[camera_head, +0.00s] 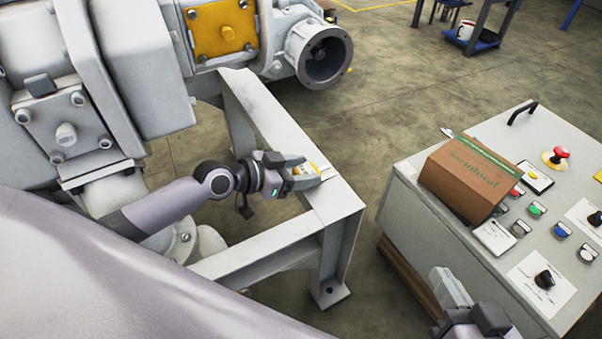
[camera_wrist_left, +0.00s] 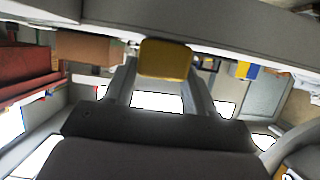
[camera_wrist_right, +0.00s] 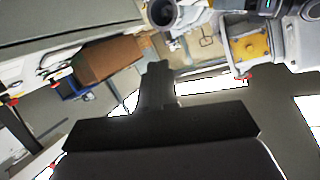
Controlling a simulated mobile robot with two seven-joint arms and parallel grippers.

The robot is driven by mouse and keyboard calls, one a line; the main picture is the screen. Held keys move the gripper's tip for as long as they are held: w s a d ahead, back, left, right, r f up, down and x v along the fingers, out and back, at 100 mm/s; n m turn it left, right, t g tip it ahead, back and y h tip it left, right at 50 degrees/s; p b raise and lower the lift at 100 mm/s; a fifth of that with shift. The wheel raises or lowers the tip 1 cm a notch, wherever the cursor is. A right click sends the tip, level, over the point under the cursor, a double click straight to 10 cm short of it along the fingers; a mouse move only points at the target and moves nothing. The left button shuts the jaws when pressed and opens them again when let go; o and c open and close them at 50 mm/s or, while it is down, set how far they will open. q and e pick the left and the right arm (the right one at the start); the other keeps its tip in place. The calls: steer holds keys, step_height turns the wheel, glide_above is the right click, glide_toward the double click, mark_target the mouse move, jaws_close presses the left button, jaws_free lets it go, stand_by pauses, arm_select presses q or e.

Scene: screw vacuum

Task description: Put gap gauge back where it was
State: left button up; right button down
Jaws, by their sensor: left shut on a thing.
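The gap gauge (camera_head: 309,169), a small piece with yellow on it, is between the fingers of my left gripper (camera_head: 303,174) in the head view. The gripper is shut on it, over the top of the grey metal frame (camera_head: 283,137). In the left wrist view the gauge shows as a yellow block (camera_wrist_left: 165,59) at the fingertips, close under the frame's edge. I cannot tell whether it touches the frame. My right gripper (camera_head: 450,287) is low in the head view, beside the control cabinet. Its fingers look together and empty in the right wrist view (camera_wrist_right: 158,75).
A grey control cabinet (camera_head: 410,221) with buttons and a red emergency stop (camera_head: 560,153) stands at the right. The large grey pump (camera_head: 150,70) fills the upper left. Open floor lies between frame and cabinet.

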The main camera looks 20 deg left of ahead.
arm_select(q)
steer(key=shift+r, duration=0.1)
steer(key=shift+f, duration=0.2)
steer(key=o, duration=1.1)
